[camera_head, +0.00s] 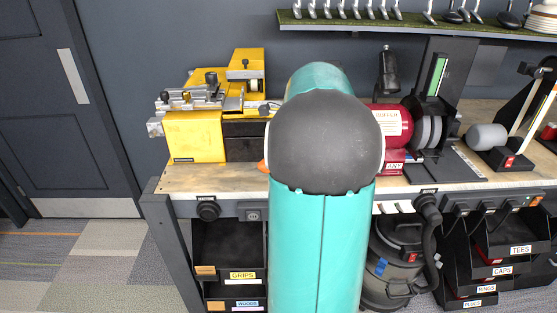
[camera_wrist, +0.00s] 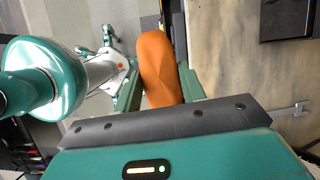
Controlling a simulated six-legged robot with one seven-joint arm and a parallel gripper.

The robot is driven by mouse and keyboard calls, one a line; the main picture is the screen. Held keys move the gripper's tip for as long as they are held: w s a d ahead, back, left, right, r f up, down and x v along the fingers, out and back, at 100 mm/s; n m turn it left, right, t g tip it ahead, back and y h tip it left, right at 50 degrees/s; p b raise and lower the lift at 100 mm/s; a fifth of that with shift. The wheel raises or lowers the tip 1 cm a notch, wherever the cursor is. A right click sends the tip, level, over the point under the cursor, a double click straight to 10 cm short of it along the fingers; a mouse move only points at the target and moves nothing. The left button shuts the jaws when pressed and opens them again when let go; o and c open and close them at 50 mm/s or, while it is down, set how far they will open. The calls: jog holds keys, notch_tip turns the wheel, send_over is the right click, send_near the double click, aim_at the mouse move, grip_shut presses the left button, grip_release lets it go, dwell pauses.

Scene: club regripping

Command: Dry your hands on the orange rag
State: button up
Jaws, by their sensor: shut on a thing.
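The orange rag (camera_wrist: 158,66) shows in the wrist view as a smooth, rounded orange shape between the green fingers of my gripper (camera_wrist: 160,88). My gripper is shut on it. The rag is near the edge of the wooden bench top, with floor showing to its left; I cannot tell whether it touches the bench. In the head view only a small orange bit (camera_head: 262,167) shows at the left side of my arm. My arm hides my gripper and most of the rag there.
The workbench (camera_head: 200,178) carries a yellow vise machine (camera_head: 193,135) at left and a red buffer (camera_head: 392,125) at right. Labelled bins (camera_head: 500,268) and a dark canister vacuum (camera_head: 395,265) sit below. A club rack (camera_head: 420,24) hangs above.

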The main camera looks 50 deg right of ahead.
jog(key=shift+d, duration=0.1)
jog(key=w+d+f, duration=0.2)
jog(key=d+f, duration=0.1)
jog(key=w+d+f, duration=0.1)
jog(key=d+f, duration=0.1)
jog(key=d, duration=0.2)
jog(key=w+d+f, duration=0.2)
jog(key=d+f, duration=0.1)
jog(key=d, duration=0.1)
jog(key=shift+w+d+f, duration=0.2)
jog(key=shift+w+f, duration=0.1)
jog(key=shift+w, duration=0.05)
jog(key=f, duration=0.2)
jog(key=d+f, duration=0.1)
jog(key=shift+w+f, duration=0.25)
jog(key=shift+f, duration=0.25)
jog(key=shift+f, duration=0.4)
jog(key=o, duration=0.9)
